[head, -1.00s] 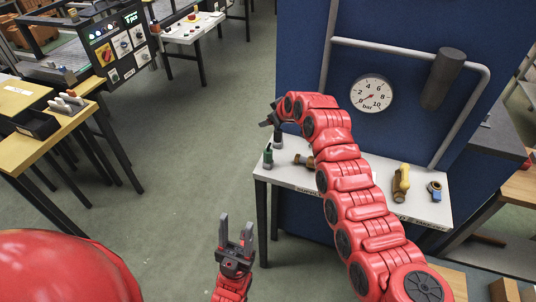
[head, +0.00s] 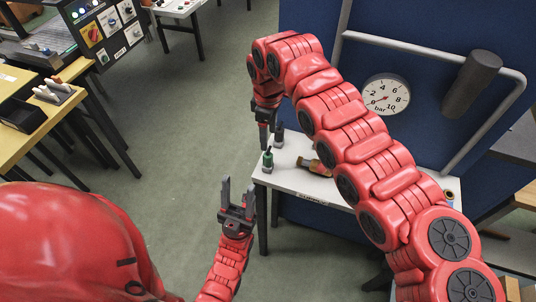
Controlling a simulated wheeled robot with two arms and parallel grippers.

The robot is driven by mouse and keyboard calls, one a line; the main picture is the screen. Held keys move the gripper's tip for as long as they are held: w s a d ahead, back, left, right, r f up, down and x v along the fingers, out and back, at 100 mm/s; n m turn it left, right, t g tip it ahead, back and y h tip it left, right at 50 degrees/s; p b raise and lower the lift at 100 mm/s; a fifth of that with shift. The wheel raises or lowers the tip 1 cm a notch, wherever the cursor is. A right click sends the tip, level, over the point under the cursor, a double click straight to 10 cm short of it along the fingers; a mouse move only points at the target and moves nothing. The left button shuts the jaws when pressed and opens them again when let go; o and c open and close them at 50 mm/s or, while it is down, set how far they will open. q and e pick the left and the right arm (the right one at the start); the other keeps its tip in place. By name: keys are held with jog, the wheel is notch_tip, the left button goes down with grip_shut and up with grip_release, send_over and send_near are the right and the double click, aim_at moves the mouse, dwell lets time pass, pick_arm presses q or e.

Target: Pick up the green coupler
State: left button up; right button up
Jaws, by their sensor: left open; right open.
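The green coupler (head: 267,158) stands upright at the left end of the white table (head: 300,182). My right gripper (head: 268,136) reaches down from above, just above and behind the coupler in the picture. It appears empty, and a gap between it and the coupler is hard to judge. My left gripper (head: 238,196) is open and empty, pointing up, in front of and below the table's left corner.
A small grey and dark piece (head: 279,138) stands behind the green coupler. A brass fitting (head: 314,166) lies to its right. My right arm covers most of the table's right part. A pressure gauge (head: 386,95) and grey pipe (head: 430,50) are on the blue panel.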

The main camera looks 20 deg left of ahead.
aim_at(268, 154)
notch_tip(268, 154, down, 4)
jog(key=shift+w+f+p, duration=0.1)
jog(key=shift+f+p, duration=0.1)
jog(key=shift+p, duration=0.45)
jog(key=shift+s+f+p, duration=0.2)
jog(key=shift+f+p, duration=0.2)
notch_tip(268, 154, down, 4)
jog(key=shift+a+r+p, duration=0.1)
jog(key=shift+p, duration=1)
jog(key=shift+f, duration=0.55)
grip_shut()
